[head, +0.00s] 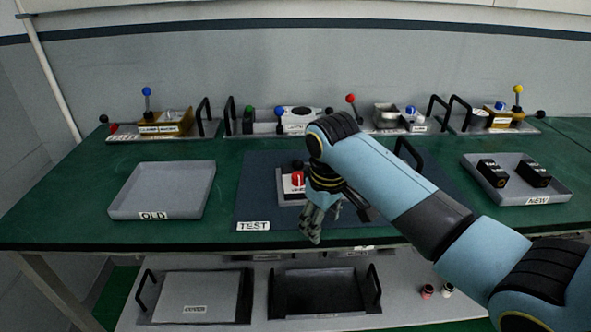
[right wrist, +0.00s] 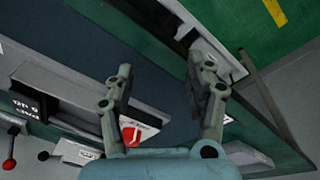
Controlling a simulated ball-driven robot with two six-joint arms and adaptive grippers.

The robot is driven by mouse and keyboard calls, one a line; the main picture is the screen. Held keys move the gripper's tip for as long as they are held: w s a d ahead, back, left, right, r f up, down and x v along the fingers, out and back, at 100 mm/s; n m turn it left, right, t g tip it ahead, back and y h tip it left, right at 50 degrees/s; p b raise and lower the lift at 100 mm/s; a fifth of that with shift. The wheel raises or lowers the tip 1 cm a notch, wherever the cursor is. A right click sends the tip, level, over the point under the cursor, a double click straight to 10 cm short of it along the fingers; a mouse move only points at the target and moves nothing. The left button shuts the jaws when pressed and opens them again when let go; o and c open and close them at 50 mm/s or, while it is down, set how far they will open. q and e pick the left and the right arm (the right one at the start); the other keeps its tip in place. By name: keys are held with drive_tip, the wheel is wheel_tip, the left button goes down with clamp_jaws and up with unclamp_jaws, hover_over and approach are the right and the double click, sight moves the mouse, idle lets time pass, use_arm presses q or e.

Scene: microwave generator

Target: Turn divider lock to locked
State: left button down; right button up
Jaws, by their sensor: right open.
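A unit with a white face (head: 286,187) stands on the dark TEST mat (head: 255,205), partly hidden behind my right arm. It carries a red part with a white mark (head: 297,178); I cannot tell whether this is the divider lock or which way it is set. My right gripper (head: 322,224) is open and empty, pointing down over the front of the mat, just right of the unit. In the right wrist view the open fingers (right wrist: 160,72) have nothing between them, and the red part (right wrist: 137,134) shows close beside the left finger. My left gripper is not in view.
An empty OLD tray (head: 160,208) lies at left. A NEW tray (head: 550,188) with two black blocks (head: 493,172) lies at right. Several lever units (head: 165,122) line the back. Below the bench edge is a shelf with an open black bin (head: 322,291).

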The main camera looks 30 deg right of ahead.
sight(298, 175)
drive_tip(key=w+d+r+g+y+p, duration=0.15)
drive_tip(key=w+d+r, duration=0.25)
drive_tip(key=w+r, duration=0.95)
drive_tip(key=shift+h, duration=0.25)
drive_tip(key=f, duration=0.3)
drive_tip(key=f+b, duration=0.1)
drive_tip(key=f, duration=0.7)
drive_tip(key=shift+w+a+f, duration=0.1)
drive_tip(key=shift+w+a, duration=0.1)
drive_tip(key=shift+a, duration=0.05)
clamp_jaws()
